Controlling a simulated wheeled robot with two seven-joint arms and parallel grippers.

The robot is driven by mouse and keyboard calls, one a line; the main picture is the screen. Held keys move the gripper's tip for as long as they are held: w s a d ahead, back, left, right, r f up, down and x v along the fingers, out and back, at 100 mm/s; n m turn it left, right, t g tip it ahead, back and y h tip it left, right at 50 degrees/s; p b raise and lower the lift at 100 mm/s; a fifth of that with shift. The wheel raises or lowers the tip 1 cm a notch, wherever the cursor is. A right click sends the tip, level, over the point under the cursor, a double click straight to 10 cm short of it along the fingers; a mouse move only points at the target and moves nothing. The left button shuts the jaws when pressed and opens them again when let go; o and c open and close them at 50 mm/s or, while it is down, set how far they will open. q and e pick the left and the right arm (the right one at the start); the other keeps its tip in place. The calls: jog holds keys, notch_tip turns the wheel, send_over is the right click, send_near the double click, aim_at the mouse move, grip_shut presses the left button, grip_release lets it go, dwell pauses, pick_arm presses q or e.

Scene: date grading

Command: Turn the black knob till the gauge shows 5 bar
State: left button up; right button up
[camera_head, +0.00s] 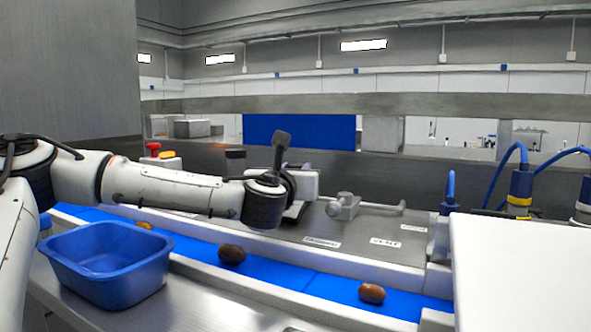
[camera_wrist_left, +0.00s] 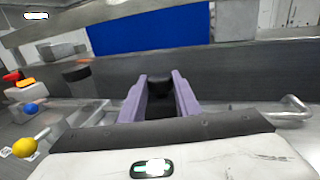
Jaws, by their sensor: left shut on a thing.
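My left gripper (camera_head: 297,208) reaches over the grey machine top beyond the blue belt. In the left wrist view its two purple fingers (camera_wrist_left: 160,98) are closed on the sides of a black knob (camera_wrist_left: 159,81). The knob's top shows between the fingertips; its lower part is hidden. In the head view the knob is hidden behind my wrist. I cannot make out a gauge face or needle in either view. My right gripper is not in view.
A blue tub (camera_head: 108,262) stands at the front left. Brown dates (camera_head: 232,254) lie on the blue belt (camera_head: 318,283). A T-handled valve (camera_head: 344,206) and labels are right of my gripper. Red and orange buttons (camera_head: 153,148) are at left. A white panel (camera_head: 522,270) blocks the right.

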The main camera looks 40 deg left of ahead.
pick_arm(q)
jog(key=shift+s+a+r+m+t+h+p, duration=0.15)
jog(key=shift+m+t+h+p, duration=0.45)
jog(key=shift+h, duration=0.4)
jog(key=shift+w+a+r+m+t+h+p, duration=0.1)
jog(key=shift+m+t+h+p, duration=0.35)
jog(key=shift+m+h, duration=0.4)
jog(key=shift+s+a+m+t+h+p, duration=0.1)
jog(key=shift+m+t+h+p, duration=0.2)
jog(key=shift+m+h, duration=0.6)
jog(key=shift+a+f+m+h, duration=0.1)
jog(key=shift+m+h, duration=0.1)
jog(key=shift+h, duration=0.45)
jog(key=shift+f+m+h, duration=0.1)
jog(key=shift+m+h, duration=0.05)
jog(key=shift+h, duration=0.45)
jog(key=shift+f+m+h+b, duration=0.1)
jog(key=shift+m+h+b, duration=0.4)
jog(key=shift+h, duration=0.2)
jog(key=shift+m+h, duration=0.3)
jog(key=shift+h, duration=0.2)
jog(key=o, duration=1)
jog(key=shift+o, duration=0.2)
jog(key=shift+a, duration=0.1)
